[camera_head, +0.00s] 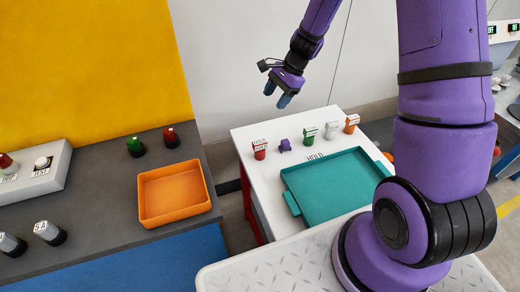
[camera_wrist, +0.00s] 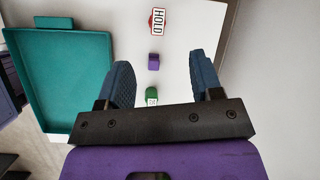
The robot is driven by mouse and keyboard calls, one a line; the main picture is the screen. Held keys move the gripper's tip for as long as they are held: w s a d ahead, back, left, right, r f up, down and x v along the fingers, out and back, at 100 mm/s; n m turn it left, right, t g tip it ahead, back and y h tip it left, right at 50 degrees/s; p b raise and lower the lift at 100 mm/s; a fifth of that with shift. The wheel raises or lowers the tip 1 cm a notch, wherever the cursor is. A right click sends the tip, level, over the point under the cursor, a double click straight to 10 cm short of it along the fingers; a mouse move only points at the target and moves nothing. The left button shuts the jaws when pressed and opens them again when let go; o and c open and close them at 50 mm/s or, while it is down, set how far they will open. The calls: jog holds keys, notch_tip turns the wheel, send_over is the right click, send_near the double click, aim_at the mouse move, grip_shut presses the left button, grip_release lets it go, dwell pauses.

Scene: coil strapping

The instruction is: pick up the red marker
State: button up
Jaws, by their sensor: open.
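The red marker (camera_head: 260,150) stands upright on the white table (camera_head: 262,207), at the left end of a row of small markers, with a white label on top. In the wrist view the red marker (camera_wrist: 152,19) shows at the top, partly covered by its label reading HOLD. My gripper (camera_head: 277,95) is open and empty, raised above the back of the table. In the wrist view the red marker lies beyond the fingertips of my gripper (camera_wrist: 162,75), a little left of the middle between them, and is not touched.
A purple marker (camera_head: 284,145) stands right beside the red one; green (camera_head: 310,135), white (camera_head: 331,130) and orange (camera_head: 351,124) markers follow. A teal tray (camera_head: 300,207) lies in front. An orange tray (camera_head: 146,200) and several knobs are on the dark counter at left.

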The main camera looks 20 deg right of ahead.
aim_at(260, 142)
jog(key=shift+w+a+f+m+y, duration=0.15)
jog(key=shift+a+f+m, duration=0.55)
jog(key=shift+f, duration=2.55)
jog(key=shift+w+a+f+m+y, duration=0.1)
jog(key=shift+a+f+m, duration=0.6)
jog(key=shift+f, duration=2.55)
jog(key=shift+w+a+f+m+y, duration=0.25)
jog(key=shift+a+f, duration=0.85)
jog(key=shift+f, duration=2.15)
jog(key=shift+s, duration=0.1)
jog(key=c, duration=1)
jog(key=shift+r, duration=0.1)
